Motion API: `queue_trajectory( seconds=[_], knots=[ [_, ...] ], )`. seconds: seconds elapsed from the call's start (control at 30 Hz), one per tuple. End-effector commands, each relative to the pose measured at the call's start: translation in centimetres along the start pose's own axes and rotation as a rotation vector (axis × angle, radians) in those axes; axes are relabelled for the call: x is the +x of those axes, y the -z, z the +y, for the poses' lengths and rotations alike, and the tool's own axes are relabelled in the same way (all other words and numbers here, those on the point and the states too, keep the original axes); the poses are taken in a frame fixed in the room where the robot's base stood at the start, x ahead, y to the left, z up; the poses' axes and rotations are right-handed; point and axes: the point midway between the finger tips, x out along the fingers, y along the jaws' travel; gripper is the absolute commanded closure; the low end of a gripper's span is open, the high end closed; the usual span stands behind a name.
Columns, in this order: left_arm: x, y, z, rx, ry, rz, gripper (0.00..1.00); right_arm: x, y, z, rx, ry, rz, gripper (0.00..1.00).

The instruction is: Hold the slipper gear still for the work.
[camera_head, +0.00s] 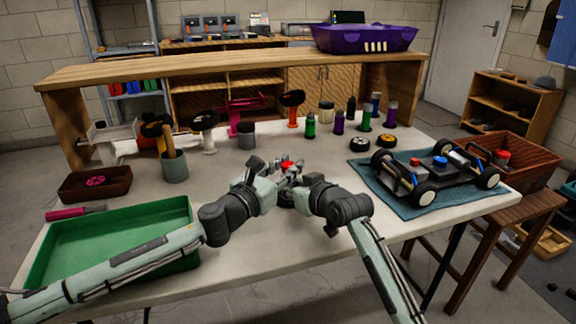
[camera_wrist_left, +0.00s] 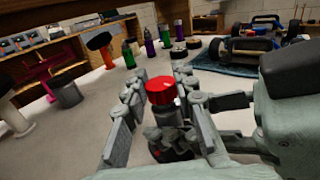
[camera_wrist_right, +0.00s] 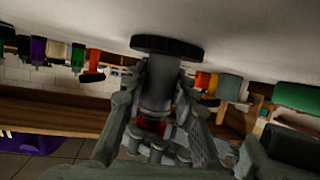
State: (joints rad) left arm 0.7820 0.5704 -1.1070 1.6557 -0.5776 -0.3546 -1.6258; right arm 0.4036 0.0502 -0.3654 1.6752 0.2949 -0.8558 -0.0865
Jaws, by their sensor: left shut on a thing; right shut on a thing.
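A small upright piece with a red top (camera_head: 287,165) stands between my two grippers near the table's middle front. In the left wrist view its red cap (camera_wrist_left: 160,90) sits between the left fingers. The right wrist view, upside down, shows its grey post (camera_wrist_right: 160,80) on a dark round base (camera_wrist_right: 167,46). I cannot tell which part is the slipper gear. My left gripper (camera_head: 283,172) is shut on the piece from the left. My right gripper (camera_head: 299,180) is shut on it from the right. The fingers hide much of it in the head view.
A green tray (camera_head: 180,207) lies at the left front, with a pink-handled tool (camera_head: 70,213) behind it. An RC car (camera_head: 437,172) rests on a blue mat (camera_head: 397,203) at the right. Bottles and several upright parts stand behind my grippers.

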Motion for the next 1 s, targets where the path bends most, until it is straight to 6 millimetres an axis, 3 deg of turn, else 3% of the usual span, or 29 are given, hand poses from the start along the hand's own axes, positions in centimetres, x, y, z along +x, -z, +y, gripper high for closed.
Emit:
queue_trajectory(
  seconds=[0.47, 1.0],
  knots=[
    [0.1, -0.05, 0.16, 0.002, 0.105, -0.003, 1.0, 0.04, -0.17, -0.04, 0.001, 0.001, -0.004, 1.0],
    [0.38, -0.11, 0.42, -0.007, 0.576, -0.001, 1.0, 0.04, -0.17, -0.15, 0.0, 0.003, -0.004, 1.0]
  ],
)
